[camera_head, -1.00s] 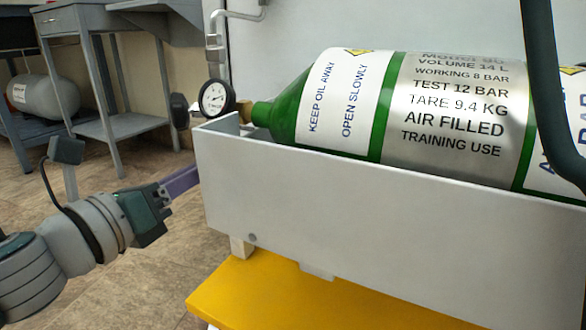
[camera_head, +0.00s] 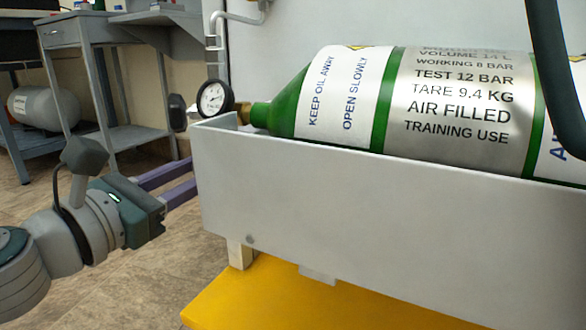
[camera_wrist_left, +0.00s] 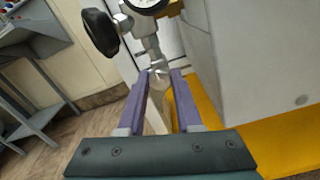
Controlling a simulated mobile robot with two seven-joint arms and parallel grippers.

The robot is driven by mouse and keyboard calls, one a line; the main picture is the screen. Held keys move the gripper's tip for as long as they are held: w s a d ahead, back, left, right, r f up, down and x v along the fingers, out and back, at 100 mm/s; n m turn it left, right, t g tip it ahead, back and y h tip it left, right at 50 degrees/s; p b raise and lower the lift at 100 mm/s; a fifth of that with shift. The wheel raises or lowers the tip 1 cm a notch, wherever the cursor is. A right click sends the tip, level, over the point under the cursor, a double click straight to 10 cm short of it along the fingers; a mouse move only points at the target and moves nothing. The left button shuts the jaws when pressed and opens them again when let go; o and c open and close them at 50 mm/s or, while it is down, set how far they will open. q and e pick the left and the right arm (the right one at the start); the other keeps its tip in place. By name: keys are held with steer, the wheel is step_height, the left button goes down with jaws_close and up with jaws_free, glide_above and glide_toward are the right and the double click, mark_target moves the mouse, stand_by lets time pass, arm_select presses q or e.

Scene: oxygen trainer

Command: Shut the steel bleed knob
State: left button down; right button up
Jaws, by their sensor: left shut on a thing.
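The steel bleed knob (camera_wrist_left: 158,78) shows in the left wrist view, below the valve fitting and between my fingertips. My left gripper (camera_wrist_left: 160,80) is shut on it with its two purple fingers. In the head view my left gripper (camera_head: 190,178) reaches to the left end of the grey trough, below the gauge. The knob is hidden there behind the trough's end. The green and steel cylinder (camera_head: 455,100) lies in the trough, with its neck to the left. My right gripper is not in view.
A pressure gauge (camera_head: 212,98) and a black handwheel (camera_head: 177,112) sit at the cylinder's neck, close above my left fingers. The grey trough (camera_head: 380,215) stands over a yellow base (camera_head: 270,300). A grey bench (camera_head: 110,90) stands behind at the left.

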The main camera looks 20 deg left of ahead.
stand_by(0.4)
arm_select(q)
steer(key=c, duration=0.6)
jaws_free()
steer(key=s, duration=0.3)
steer(key=s+b, duration=0.1)
steer(key=s, duration=0.6)
steer(key=shift+a, duration=0.35)
